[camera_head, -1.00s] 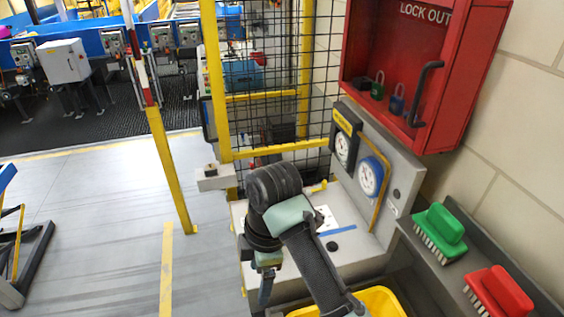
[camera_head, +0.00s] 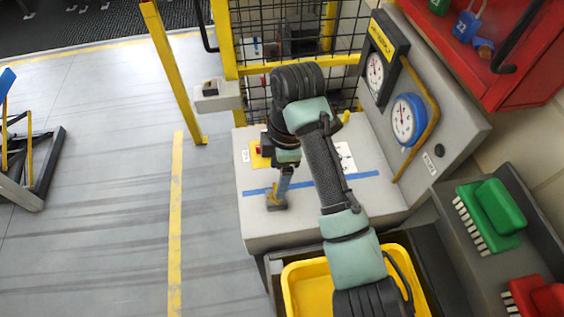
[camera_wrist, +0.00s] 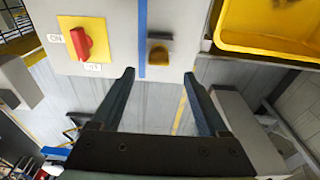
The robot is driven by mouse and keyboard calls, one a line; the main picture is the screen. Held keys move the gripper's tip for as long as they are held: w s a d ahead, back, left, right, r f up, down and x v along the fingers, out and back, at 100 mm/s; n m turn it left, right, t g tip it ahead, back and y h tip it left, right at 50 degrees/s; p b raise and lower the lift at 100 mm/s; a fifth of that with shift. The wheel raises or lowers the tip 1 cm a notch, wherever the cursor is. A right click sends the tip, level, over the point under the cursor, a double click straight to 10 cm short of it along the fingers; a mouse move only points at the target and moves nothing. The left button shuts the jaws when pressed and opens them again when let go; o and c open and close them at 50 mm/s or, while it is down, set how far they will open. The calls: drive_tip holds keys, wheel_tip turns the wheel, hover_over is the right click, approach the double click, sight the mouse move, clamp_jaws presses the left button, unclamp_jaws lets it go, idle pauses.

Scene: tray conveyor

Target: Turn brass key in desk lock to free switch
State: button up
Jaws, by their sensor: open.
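The grey desk (camera_head: 255,225) stands below my gripper (camera_head: 282,190), with a blue stripe (camera_head: 360,176) across its top. A small brass-coloured piece (camera_wrist: 158,57), likely the key in its lock, sits beside the stripe; its exact shape is unclear. It also shows at the fingertips in the head view (camera_head: 272,193). The red switch (camera_wrist: 87,43) on its yellow plate, with ON and OFF labels, lies across the stripe. My gripper (camera_wrist: 158,74) is open in the wrist view, its fingers either side of the brass piece's line, with nothing held. Contact cannot be told.
A yellow bin (camera_head: 296,290) stands at the desk's near side. A panel with a black gauge (camera_head: 375,72) and a blue gauge (camera_head: 404,119) rises at right. A red cabinet (camera_head: 535,75) and a green brush (camera_head: 492,212) are further right. A yellow post (camera_head: 172,70) stands left, beside open floor.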

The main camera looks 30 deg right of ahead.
drive_tip(key=f, duration=0.4)
drive_tip(key=f+p, duration=0.1)
drive_tip(key=f, duration=0.1)
drive_tip(key=shift+w+a+f, duration=0.15)
drive_tip(key=shift+a+f, duration=0.1)
clamp_jaws()
drive_tip(key=shift+r, duration=0.1)
drive_tip(key=shift+m+p, duration=2)
drive_tip(key=shift+m, duration=0.4)
drive_tip(key=shift+m+t+h+p, duration=0.35)
drive_tip(key=shift+m+p, duration=0.65)
drive_tip(key=shift+m, duration=0.4)
drive_tip(key=shift+m+p, duration=0.3)
drive_tip(key=shift+m, duration=0.3)
